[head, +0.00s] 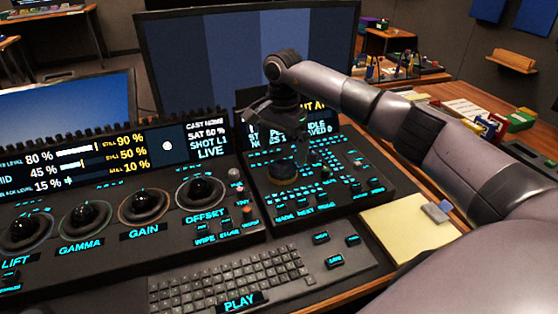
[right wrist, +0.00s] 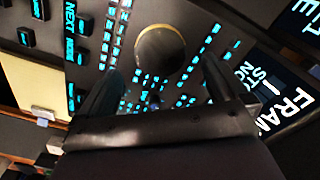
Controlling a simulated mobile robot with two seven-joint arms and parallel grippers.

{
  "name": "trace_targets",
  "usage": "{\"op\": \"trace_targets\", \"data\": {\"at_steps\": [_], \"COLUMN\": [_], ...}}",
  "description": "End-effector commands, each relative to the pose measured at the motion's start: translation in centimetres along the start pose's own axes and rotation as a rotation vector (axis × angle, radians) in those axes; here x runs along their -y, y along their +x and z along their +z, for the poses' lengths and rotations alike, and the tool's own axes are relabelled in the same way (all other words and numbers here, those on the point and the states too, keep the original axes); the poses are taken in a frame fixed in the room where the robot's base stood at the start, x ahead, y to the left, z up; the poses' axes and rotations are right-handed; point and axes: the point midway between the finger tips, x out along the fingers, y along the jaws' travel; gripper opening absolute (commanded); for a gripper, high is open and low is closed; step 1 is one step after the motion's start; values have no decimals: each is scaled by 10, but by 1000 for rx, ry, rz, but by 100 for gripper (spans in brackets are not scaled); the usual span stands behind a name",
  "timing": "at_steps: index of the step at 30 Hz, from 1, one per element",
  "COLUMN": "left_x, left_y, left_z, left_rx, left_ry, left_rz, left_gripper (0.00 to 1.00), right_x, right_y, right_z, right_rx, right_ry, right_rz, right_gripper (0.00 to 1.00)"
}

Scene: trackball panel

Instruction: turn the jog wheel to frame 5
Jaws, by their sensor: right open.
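The jog wheel (head: 283,172) is a dark round knob on the right-hand panel (head: 345,190), among rows of small cyan-lit keys. In the right wrist view the wheel (right wrist: 160,52) shows as a dark disc with a thin golden rim. My right gripper (head: 287,148) hangs above the wheel, pointing down, and partly hides the panel and its screen. In the right wrist view its two fingers (right wrist: 157,85) are spread apart with nothing between them, and the wheel lies beyond them. The panel's small screen (head: 315,120) is partly covered, so its frame number cannot be read. My left gripper is out of view.
To the left is a grading panel with trackballs (head: 200,190) and a lit display (head: 100,160). A keyboard (head: 235,278) lies in front. A yellow pad (head: 410,226) with a small grey-blue object (head: 437,211) lies on the right. A large monitor (head: 215,60) stands behind.

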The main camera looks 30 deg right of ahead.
Motion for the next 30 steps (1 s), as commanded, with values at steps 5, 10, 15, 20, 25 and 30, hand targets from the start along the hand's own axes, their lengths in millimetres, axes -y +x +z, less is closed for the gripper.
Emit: {"op": "trace_targets", "data": {"at_steps": [5, 10, 15, 20, 25, 30], "left_x": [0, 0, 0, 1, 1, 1], "left_y": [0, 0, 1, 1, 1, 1], "left_z": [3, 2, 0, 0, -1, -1], "left_rx": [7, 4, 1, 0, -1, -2], "left_ry": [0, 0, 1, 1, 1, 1], "left_rz": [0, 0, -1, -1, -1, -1], "left_gripper": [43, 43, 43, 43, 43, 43], "right_x": [0, 0, 0, 0, 0, 0], "right_y": [30, 45, 50, 49, 49, 49], "right_z": [1, 1, 1, 1, 1, 1], "right_rx": [3, 3, 2, 2, 2, 2], "right_ry": [1, 0, -1, -1, 0, 4], "right_rz": [2, 0, -1, -2, -1, -1], "right_gripper": [100, 100, 100, 97, 46, 47]}}
